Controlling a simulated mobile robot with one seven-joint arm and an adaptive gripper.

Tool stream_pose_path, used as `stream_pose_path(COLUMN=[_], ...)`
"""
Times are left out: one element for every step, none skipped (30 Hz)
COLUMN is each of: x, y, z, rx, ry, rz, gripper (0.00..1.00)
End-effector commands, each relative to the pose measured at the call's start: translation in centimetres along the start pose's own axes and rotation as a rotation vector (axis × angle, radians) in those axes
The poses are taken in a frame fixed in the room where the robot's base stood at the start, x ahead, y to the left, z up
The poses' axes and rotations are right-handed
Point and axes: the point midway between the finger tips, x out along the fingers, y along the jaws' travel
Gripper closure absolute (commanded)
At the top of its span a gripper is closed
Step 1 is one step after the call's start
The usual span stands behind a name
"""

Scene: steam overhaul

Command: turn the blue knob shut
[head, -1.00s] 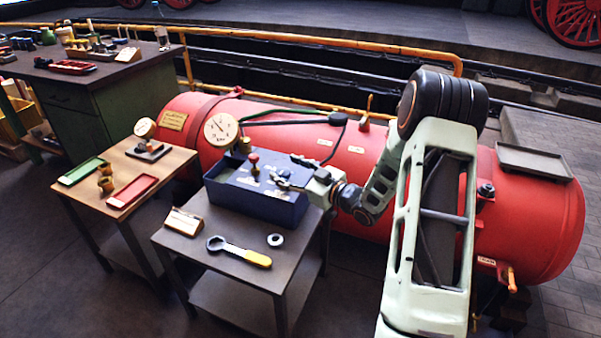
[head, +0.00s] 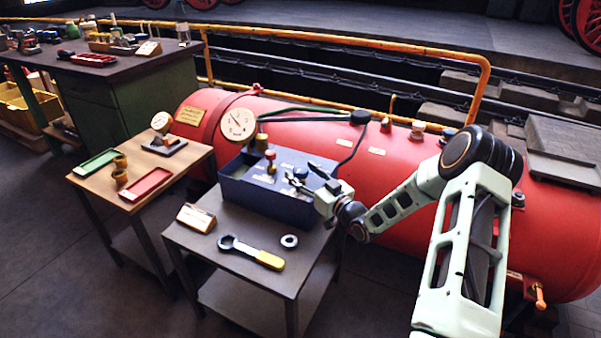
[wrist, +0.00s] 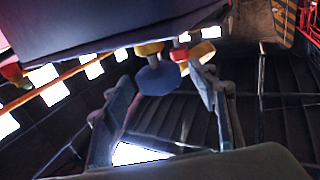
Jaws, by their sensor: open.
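The blue knob (wrist: 157,79) shows in the wrist view as a round blue disc on a yellow stem. It appears between the two fingers of my gripper (wrist: 162,82); I cannot tell whether either finger touches it. In the head view my gripper (head: 300,180) is over the right part of the blue box (head: 268,204), with its fingers pointing left. The gripper is open and holds nothing. I cannot make out the blue knob in the head view. A red knob (head: 270,156) stands on the box to the left of my gripper.
The box stands on a small table with a ring spanner (head: 250,252), a washer (head: 289,241) and a label stand (head: 197,217). A wooden table (head: 183,160) with trays is at left. The red boiler (head: 390,165) with a gauge (head: 238,124) lies close behind.

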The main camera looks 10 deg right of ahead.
Motion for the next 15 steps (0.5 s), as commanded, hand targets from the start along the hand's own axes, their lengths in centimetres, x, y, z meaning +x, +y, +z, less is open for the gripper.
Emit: stream_pose_path(x=[0.57,0.82,1.09,1.25,1.37,1.47,1.51,1.54,1.54,1.53,1.53,1.52,1.52,1.51,1.5], y=[0.02,0.01,0.01,0.01,0.01,0.0,0.0,0.0,0.0,0.0,0.0,0.01,0.01,0.01,0.01], z=[0.02,0.02,0.0,-0.02,-0.04,-0.05,-0.06,-0.06,-0.06,-0.06,-0.06,-0.06,-0.06,-0.06,-0.05], rx=[0.0,0.0,0.0,0.0,0.0,0.0,0.0,0.0,0.0,0.0,0.0,0.0,0.0,0.0,0.0], ry=[0.001,0.001,0.001,0.001,0.001,0.001,0.001,0.001,0.0,0.0,0.0,0.0,0.0,0.0,0.0], rz=[0.0,0.0,0.0,0.0,0.0,0.0,0.0,0.0,0.0,0.0,0.0,0.0,0.0,0.0,0.0], gripper=[0.47,0.47,0.47,0.47,0.47,0.47,0.47,0.47,0.47,0.47,0.47,0.47,0.47,0.48,0.52])
